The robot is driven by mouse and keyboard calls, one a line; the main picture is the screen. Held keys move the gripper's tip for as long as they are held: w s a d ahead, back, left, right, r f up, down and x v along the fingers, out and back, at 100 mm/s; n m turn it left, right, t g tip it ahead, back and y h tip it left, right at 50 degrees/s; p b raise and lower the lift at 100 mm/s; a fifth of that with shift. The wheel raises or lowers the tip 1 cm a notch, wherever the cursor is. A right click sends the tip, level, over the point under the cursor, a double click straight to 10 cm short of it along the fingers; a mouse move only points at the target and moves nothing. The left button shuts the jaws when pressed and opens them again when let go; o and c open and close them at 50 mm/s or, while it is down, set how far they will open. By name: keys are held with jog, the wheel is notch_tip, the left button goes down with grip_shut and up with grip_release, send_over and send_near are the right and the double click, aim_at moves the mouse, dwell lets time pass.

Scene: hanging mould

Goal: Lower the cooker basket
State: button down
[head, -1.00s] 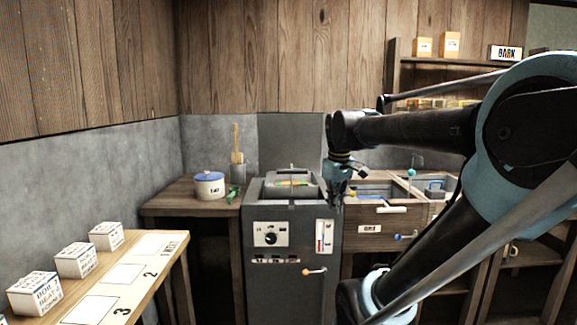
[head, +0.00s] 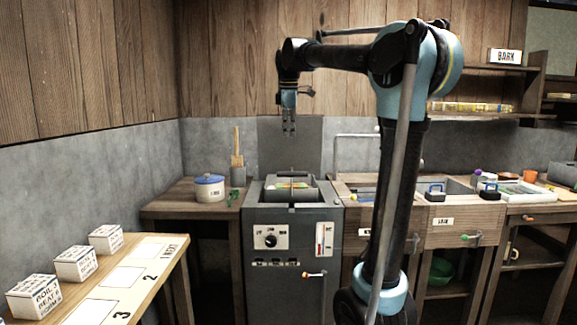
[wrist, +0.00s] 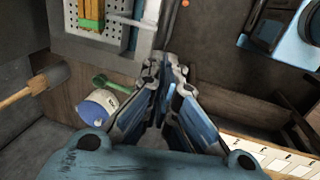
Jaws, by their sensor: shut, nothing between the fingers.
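In the wrist view, the basket's perforated wall (wrist: 128,36) shows at the upper left. My gripper (head: 289,133) points down in the air above and behind the basket, apart from it. In the wrist view its fingers (wrist: 166,72) are closed together and empty. How deep the basket sits is hard to tell.
White boxes (head: 76,264) stand on the numbered bench at the front left. Sinks and a shelf (head: 500,118) lie to the right. The air around my gripper is clear.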

jog(key=w+f, duration=0.1)
jog(key=f, duration=0.3)
jog(key=w+f, duration=0.1)
jog(key=f, duration=0.8)
jog(key=shift+w+f, duration=0.35)
jog(key=shift+w, duration=0.05)
jog(key=shift+f, duration=0.1)
notch_tip(320, 180, down, 17)
jog(key=shift+s+f, duration=0.1)
jog(key=shift+f, duration=0.05)
dwell(0.5)
